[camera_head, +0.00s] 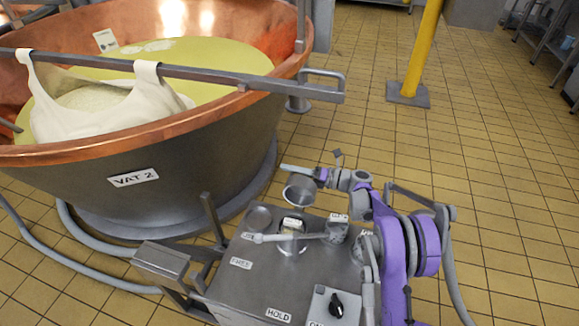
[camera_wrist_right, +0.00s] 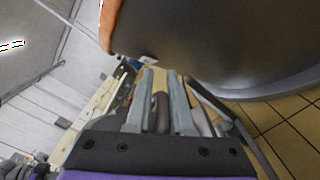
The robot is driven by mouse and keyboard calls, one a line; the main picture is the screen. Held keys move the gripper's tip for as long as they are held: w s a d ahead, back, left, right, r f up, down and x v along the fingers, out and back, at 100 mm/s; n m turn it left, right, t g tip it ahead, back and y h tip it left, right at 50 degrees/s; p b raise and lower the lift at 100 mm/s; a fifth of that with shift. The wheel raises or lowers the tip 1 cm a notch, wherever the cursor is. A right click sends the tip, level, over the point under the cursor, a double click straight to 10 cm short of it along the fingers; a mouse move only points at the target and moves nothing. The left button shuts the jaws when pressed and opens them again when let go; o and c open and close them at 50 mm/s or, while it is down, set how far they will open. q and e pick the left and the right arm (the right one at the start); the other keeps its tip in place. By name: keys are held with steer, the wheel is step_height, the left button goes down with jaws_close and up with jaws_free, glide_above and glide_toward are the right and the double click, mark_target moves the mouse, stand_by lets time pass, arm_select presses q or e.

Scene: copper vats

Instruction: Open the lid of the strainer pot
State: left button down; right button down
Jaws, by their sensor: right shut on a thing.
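My right gripper (camera_head: 292,169) reaches in from the right above the far edge of the steel cart and points left. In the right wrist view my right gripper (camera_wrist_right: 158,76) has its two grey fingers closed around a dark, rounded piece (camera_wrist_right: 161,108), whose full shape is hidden. Just below the gripper in the head view is a round metal cup or lid (camera_head: 299,190); I cannot tell whether it touches the fingers. A small labelled metal pot (camera_head: 292,228) stands on the cart top, with a long bar handle (camera_head: 278,237) across it. My left gripper is not in view.
A yellow post (camera_head: 421,50) stands at the back.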

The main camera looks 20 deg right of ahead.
steer(key=shift+w+f, duration=0.15)
steer(key=shift+f, duration=0.75)
steer(key=c, duration=0.9)
jaws_free()
steer(key=shift+d, duration=0.1)
steer(key=p+v, duration=0.1)
steer(key=v, duration=0.6)
steer(key=shift+d+r, duration=0.1)
steer(key=shift+d, duration=0.1)
